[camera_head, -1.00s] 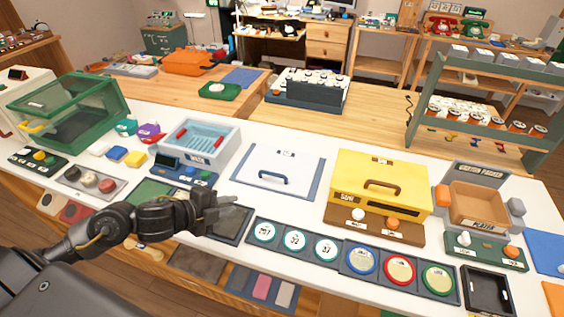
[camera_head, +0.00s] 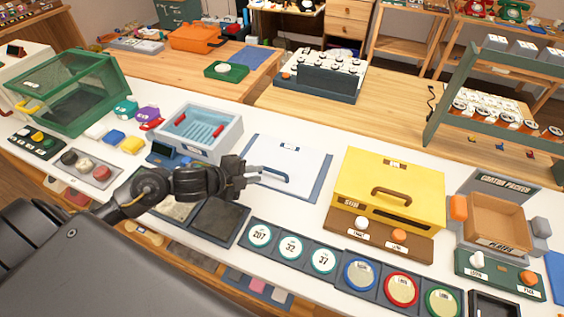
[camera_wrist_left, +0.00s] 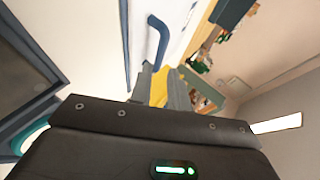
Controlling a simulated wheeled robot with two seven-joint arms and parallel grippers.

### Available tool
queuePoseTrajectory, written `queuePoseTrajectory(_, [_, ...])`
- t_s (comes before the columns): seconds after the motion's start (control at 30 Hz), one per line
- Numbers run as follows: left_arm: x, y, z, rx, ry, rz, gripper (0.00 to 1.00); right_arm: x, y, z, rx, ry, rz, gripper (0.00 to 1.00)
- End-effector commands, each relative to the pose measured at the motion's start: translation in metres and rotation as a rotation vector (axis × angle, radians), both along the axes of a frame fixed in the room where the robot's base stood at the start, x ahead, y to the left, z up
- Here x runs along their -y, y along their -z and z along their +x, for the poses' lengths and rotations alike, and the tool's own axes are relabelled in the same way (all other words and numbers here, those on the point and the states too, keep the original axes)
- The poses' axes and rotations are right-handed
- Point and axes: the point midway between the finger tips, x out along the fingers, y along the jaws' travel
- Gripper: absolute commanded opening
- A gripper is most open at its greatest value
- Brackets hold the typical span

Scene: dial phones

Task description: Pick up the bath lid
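The bath lid (camera_head: 305,158) is a flat white panel with a dark edge and a blue bar handle (camera_head: 276,179). It lies on the white counter to the right of the bath (camera_head: 205,130), a grey-white tub with a blue ribbed inside and red grips. My left gripper (camera_head: 262,173) is at the lid's left part, close to the handle. In the left wrist view the handle (camera_wrist_left: 157,38) stands just beyond the fingertips (camera_wrist_left: 160,72), which are apart with nothing between them. I cannot tell whether a finger touches it. My right gripper is not in view.
A yellow box (camera_head: 390,190) with a brown handle stands to the right of the lid. Round numbered dials (camera_head: 291,247) line the counter's front. A dark tray (camera_head: 218,220) lies below my left wrist. A green clear-sided case (camera_head: 70,90) stands far left.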

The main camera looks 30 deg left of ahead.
Motion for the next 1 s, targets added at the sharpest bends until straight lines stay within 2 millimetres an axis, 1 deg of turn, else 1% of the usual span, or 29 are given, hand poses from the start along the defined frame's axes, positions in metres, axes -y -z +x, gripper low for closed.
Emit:
queuePoseTrajectory(0.03, [0.002,0.002,0.005,0.001,0.0,-0.002,0.18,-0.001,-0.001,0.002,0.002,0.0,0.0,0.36])
queuePoseTrajectory(0.1, [0.005,0.005,0.009,0.0,0.002,-0.001,0.18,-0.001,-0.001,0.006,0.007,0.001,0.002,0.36])
queuePoseTrajectory(0.27, [0.007,0.007,0.011,-0.001,0.005,0.001,0.18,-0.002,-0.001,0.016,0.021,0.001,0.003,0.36])
queuePoseTrajectory(0.37, [0.009,0.01,0.018,-0.001,0.002,-0.002,0.18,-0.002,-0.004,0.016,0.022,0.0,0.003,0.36])
queuePoseTrajectory(0.5, [0.017,0.02,0.035,-0.002,0.003,-0.004,0.18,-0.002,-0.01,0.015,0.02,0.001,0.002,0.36])
queuePoseTrajectory(0.67, [0.023,0.031,0.049,0.0,0.003,-0.002,0.18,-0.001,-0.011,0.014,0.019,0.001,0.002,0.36])
queuePoseTrajectory(0.93, [0.024,0.034,0.051,0.0,0.004,0.001,0.18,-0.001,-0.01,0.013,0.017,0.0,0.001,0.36])
queuePoseTrajectory(0.97, [0.024,0.034,0.051,0.0,0.004,0.001,0.17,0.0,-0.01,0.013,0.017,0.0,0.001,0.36])
queuePoseTrajectory(1.0, [0.024,0.034,0.051,0.0,0.004,0.001,0.11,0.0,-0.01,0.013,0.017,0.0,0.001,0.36])
